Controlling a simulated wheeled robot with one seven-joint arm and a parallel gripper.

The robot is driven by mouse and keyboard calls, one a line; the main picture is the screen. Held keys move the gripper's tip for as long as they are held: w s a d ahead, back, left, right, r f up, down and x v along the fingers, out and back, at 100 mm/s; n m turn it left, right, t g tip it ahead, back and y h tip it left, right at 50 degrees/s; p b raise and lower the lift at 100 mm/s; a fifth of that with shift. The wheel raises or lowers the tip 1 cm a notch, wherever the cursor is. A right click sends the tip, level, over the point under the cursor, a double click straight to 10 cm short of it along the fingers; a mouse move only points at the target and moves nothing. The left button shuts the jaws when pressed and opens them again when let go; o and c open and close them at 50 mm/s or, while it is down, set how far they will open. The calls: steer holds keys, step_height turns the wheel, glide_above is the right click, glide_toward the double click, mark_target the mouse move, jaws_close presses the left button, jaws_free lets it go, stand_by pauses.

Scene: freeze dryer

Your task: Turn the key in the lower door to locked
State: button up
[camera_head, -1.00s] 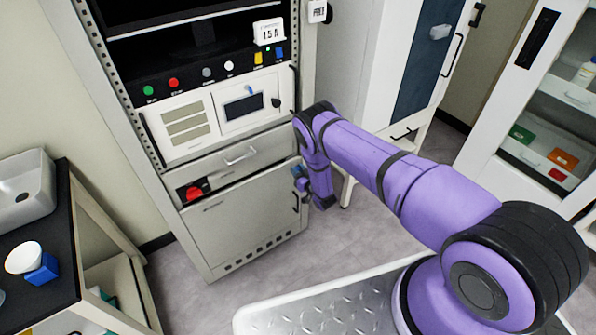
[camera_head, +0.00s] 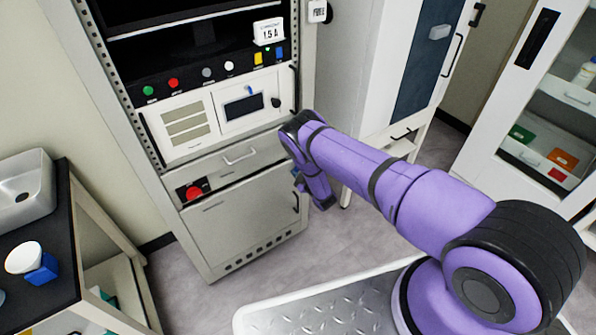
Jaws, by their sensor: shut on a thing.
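The lower door (camera_head: 235,225) is a light grey panel at the bottom of the tall cabinet, and it looks closed. A dark vertical handle (camera_head: 296,200) is on its right edge. My gripper (camera_head: 296,174) is at the upper right corner of this door, mostly hidden behind my purple wrist. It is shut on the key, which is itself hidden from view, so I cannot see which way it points.
A red knob (camera_head: 193,192) and a drawer (camera_head: 238,155) are just above the lower door. A white cabinet (camera_head: 365,90) stands close on the right. A dark counter (camera_head: 60,240) with a sink is at the left. The floor (camera_head: 200,300) in front is clear.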

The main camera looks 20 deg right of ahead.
steer(key=n, duration=0.4)
steer(key=shift+n, duration=2.2)
steer(key=o, duration=0.9)
steer(key=shift+s, duration=0.1)
steer(key=v, duration=1)
steer(key=shift+s+d, duration=0.1)
steer(key=shift+s, duration=0.25)
